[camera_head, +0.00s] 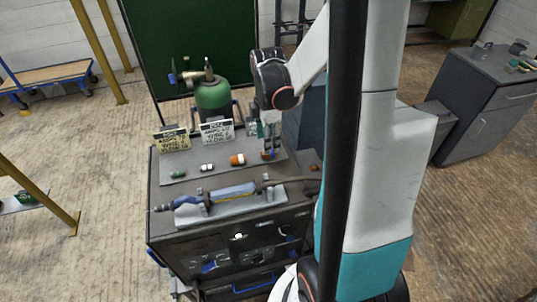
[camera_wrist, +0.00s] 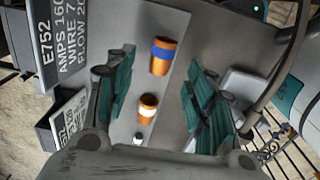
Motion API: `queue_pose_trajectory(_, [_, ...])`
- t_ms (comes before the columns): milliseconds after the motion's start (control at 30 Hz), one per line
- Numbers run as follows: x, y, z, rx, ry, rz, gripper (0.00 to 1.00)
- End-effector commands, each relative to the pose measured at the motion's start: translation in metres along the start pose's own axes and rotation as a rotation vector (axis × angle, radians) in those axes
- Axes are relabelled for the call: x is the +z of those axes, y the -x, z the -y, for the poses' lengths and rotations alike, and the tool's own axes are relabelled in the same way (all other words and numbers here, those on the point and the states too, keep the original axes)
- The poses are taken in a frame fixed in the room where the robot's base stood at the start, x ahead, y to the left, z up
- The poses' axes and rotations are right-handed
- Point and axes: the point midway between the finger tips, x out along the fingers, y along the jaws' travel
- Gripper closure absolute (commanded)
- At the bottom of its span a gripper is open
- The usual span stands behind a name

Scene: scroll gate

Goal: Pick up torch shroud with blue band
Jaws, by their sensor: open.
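The torch shroud with the blue band is an orange cylinder, lying between and just beyond my finger pads in the wrist view (camera_wrist: 163,57). In the head view it shows small, just below my gripper (camera_head: 268,154), on the grey strip of the cart top. My gripper (camera_head: 266,138) points down over it, and its teal pads stand well apart with nothing held in the wrist view (camera_wrist: 158,82). I cannot tell the exact height of the pads above the shroud.
An orange shroud with a white band (camera_head: 238,160) lies close by, left of the blue-banded one. A small white piece (camera_head: 207,167) and a green one (camera_head: 178,174) lie farther left. A torch on a cradle (camera_head: 232,192) lies in front; sign cards (camera_head: 217,131) stand behind.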

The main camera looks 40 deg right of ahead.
Motion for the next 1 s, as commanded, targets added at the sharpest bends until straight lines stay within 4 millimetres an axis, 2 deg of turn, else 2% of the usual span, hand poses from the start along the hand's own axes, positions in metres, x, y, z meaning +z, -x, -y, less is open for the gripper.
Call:
queue_pose_trajectory(333, [0.003,-0.045,0.002,0.000,0.000,0.000,0.51])
queue_pose_trajectory(667, [0.003,-0.050,0.002,0.000,0.000,0.000,0.51])
queue_pose_trajectory(867, [0.003,-0.050,0.002,0.000,0.000,0.000,0.96])
queue_pose_trajectory(1000, [0.003,-0.050,0.002,0.000,0.000,0.000,0.98])
